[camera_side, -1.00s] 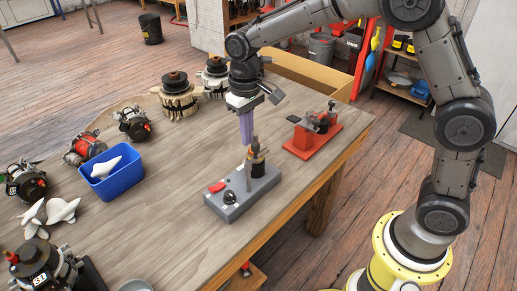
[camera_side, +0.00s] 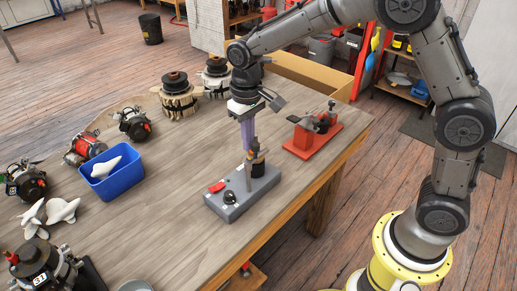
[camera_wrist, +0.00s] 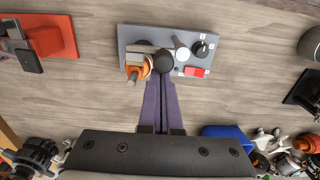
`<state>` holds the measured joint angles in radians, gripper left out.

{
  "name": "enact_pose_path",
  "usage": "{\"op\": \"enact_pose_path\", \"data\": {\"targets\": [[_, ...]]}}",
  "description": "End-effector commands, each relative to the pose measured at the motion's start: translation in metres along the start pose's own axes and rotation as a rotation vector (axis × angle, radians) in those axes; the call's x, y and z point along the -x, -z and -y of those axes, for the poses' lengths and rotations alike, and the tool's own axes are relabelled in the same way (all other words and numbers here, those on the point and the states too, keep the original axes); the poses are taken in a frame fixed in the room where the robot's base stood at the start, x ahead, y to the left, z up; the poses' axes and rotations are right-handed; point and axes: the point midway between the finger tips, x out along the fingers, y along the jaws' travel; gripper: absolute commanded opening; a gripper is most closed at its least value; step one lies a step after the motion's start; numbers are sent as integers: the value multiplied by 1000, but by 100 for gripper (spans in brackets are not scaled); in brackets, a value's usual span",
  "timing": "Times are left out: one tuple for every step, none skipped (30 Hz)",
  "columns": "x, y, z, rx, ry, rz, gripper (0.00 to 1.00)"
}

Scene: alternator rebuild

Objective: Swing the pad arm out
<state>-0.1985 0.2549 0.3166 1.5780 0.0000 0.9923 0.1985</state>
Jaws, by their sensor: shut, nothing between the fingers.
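The grey box (camera_side: 240,200) stands on the bench below my gripper (camera_side: 248,148), which points down. It carries an upright post with dark fittings (camera_side: 257,166). In the wrist view the same grey box (camera_wrist: 128,36) shows a short metal arm (camera_wrist: 145,49), probably the pad arm, beside a round black part (camera_wrist: 163,62) and an orange-brown ring (camera_wrist: 147,66). My gripper's purple fingers (camera_wrist: 163,78) are shut and empty. Their tips are right by the black part; whether they touch it I cannot tell, and they hide part of that area.
The box also has a red switch (camera_side: 216,187) and a black knob (camera_side: 230,197). A red fixture (camera_side: 312,142) stands behind it to the right. A blue bin (camera_side: 112,182) and several alternators (camera_side: 86,147) are at the left.

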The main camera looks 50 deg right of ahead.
Motion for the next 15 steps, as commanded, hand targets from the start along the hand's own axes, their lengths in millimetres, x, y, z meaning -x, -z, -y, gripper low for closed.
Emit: {"op": "enact_pose_path", "data": {"targets": [[0,-2,-1,-1,0,0,0],[0,-2,-2,-1,0,0,0],[0,-4,-3,-1,0,1,0],[0,-5,-3,-1,0,0,0],[0,-6,-4,-1,0,0,0],[0,-7,-5,-1,0,0,0],[0,-8,-5,-1,0,0,0],[0,-8,-6,-1,0,0,0],[0,-10,-7,-1,0,0,0],[0,-11,-7,-1,0,0,0],[0,-11,-8,-1,0,0,0],[0,-12,-8,0,0,1,0],[0,-12,-8,0,0,1,0],[0,-13,-8,0,0,1,0],[0,-13,-8,0,0,1,0]]}}
